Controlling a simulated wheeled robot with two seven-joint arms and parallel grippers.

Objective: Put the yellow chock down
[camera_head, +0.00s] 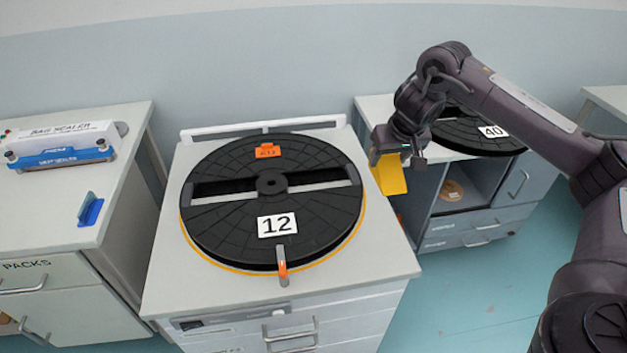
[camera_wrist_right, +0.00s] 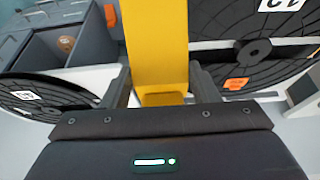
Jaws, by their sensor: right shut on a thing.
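The yellow chock (camera_head: 390,175) is held in my right gripper (camera_head: 399,150), in the air just right of the middle station. In the right wrist view the yellow chock (camera_wrist_right: 158,45) stands between the two dark fingers of my right gripper (camera_wrist_right: 163,88), which are shut on it. The chock hangs over the gap between the middle station and the right-hand station. What lies directly below it is partly hidden. My left gripper is in neither view.
The middle cabinet (camera_head: 165,285) bears a black reel (camera_head: 325,225) marked 12, with an orange tag (camera_head: 268,151) and an orange-tipped peg (camera_head: 282,262). Another reel (camera_head: 470,138), marked 40, is at right. A left bench (camera_head: 40,205) holds a bag sealer (camera_head: 62,145) and blue bracket (camera_head: 90,210).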

